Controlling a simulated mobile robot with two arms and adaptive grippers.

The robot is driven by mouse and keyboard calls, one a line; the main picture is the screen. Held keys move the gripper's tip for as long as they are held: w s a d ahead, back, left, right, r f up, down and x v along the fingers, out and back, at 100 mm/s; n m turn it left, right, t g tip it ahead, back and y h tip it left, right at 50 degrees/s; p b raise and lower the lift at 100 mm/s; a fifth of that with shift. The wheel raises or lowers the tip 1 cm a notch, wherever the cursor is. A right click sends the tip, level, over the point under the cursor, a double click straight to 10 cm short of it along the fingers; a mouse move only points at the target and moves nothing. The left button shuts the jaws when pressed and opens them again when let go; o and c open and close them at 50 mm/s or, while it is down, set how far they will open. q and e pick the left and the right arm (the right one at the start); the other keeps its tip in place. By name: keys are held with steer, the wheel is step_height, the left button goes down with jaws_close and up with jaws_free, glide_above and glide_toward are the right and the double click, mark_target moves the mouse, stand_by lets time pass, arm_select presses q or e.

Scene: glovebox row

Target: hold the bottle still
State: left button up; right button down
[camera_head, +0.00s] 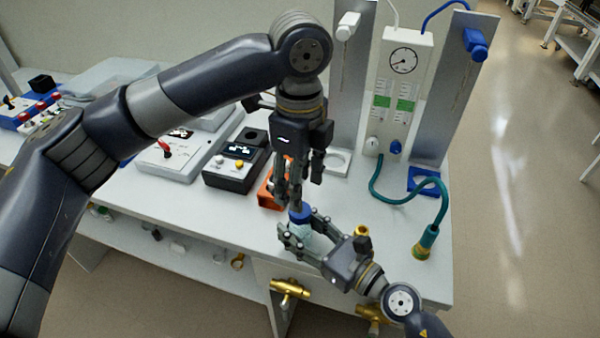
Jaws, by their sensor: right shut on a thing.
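The bottle (300,229) has a pale blue body and a dark blue cap (300,213). It stands upright near the front of the white bench, partly hidden by gripper fingers. My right gripper (298,233) comes in from the lower right and is shut on the bottle's body. My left gripper (292,201) points down from above, with its fingertips right at the cap. I cannot tell whether they touch the cap or how far the fingers are closed.
An orange block (267,190) stands just behind the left gripper. A black box with knobs (236,165) is to the left. A gauge panel (398,95) stands at the back, and a teal hose (398,198) lies to the right. Brass valves (290,288) sit below the front edge.

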arm_select(q)
steer(key=n, duration=0.5)
steer(key=shift+r+n, duration=0.2)
steer(key=shift+n, duration=0.1)
steer(key=n, duration=0.5)
steer(key=shift+r, duration=0.2)
steer(key=n, duration=0.5)
steer(key=shift+r, duration=0.15)
steer(key=n, duration=0.4)
steer(key=shift+r+n, duration=0.15)
steer(key=shift+n, duration=0.15)
step_height(320, 180, down, 8)
steer(key=shift+f, duration=0.1)
